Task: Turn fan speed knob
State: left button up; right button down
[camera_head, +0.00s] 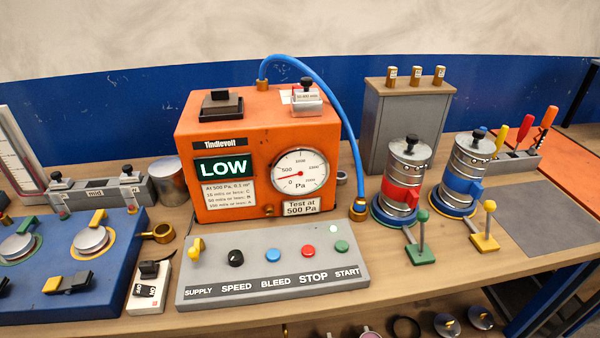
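The fan speed knob (236,258) is a small black round knob above the word SPEED on the grey control panel (210,283). It sits between the yellow SUPPLY lever (196,249) and the blue BLEED button (273,255). A red button (308,252) above STOP and a green button (341,246) above START are to the right. Behind the panel stands the orange tester (240,130) with a display (223,167) reading LOW and a round Pa gauge (300,176). The gauge's red needle points to the lower left. Neither of my grippers shows.
A white ON/OFF switch box (147,290) and a blue fixture (70,270) are left of the panel. Two metal cylinders (404,180) (466,170) stand to the right, with T-handled tools before them. A blue hose (335,100) arcs down beside the tester. Space above the panel is clear.

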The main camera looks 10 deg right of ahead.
aim_at(235, 257)
jog(key=k+j+z, duration=0.3)
jog(key=z, duration=0.2)
jog(key=k+j+z, duration=0.2)
jog(key=k+z, duration=0.15)
jog(key=z, duration=0.15)
